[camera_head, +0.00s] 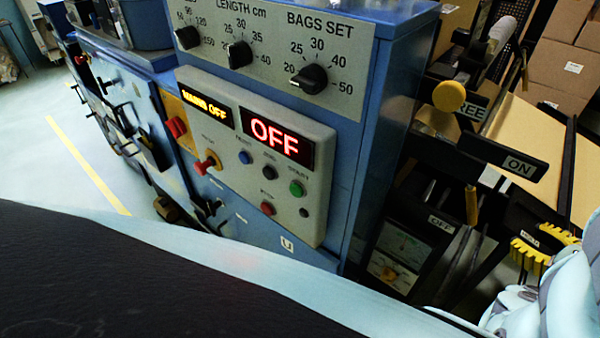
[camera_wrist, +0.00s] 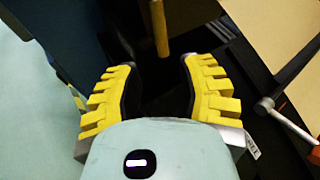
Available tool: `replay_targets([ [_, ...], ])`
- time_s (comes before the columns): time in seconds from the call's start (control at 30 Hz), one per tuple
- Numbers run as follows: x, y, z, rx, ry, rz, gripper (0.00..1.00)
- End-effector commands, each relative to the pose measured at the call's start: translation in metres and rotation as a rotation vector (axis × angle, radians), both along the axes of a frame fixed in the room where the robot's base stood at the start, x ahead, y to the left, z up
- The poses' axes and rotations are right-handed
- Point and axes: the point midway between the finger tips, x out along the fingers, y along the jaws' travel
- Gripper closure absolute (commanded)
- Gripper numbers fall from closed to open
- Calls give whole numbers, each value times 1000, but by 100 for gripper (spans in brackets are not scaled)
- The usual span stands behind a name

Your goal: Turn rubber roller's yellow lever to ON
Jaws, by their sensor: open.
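The yellow lever (camera_head: 471,205) shows in the head view as a short upright yellow grip among dark machine parts. It stands below the ON plate (camera_head: 520,164) and to the right of the OFF plate (camera_head: 441,223). My gripper (camera_head: 545,246) is at the right edge of the head view, open, to the right of the lever and apart from it. In the wrist view, my gripper (camera_wrist: 159,62) has its yellow ribbed fingers spread with nothing between them. A yellow rod (camera_wrist: 160,28), apparently the lever grip, shows just beyond the fingertips, roughly centred.
A round yellow knob (camera_head: 449,96) sits above the lever near a FREE plate. Brown paper (camera_head: 535,135) and cardboard boxes (camera_head: 550,60) are behind at right. A metal bar (camera_wrist: 285,118) lies right of my gripper.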

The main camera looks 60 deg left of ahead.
Motion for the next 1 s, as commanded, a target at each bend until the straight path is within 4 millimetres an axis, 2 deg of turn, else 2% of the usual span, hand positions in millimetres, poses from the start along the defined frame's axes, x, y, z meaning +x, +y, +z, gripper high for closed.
replay_targets([
  [0.2, 8, 25, -17, 0, -3, 6, 61],
  [0.43, 16, 46, -25, -2, -3, 4, 61],
  [0.47, 17, 50, -21, -1, -2, 6, 61],
  [0.6, 23, 69, -28, -1, 1, 9, 61],
  [1.0, 37, 100, -41, -2, -1, 6, 61],
])
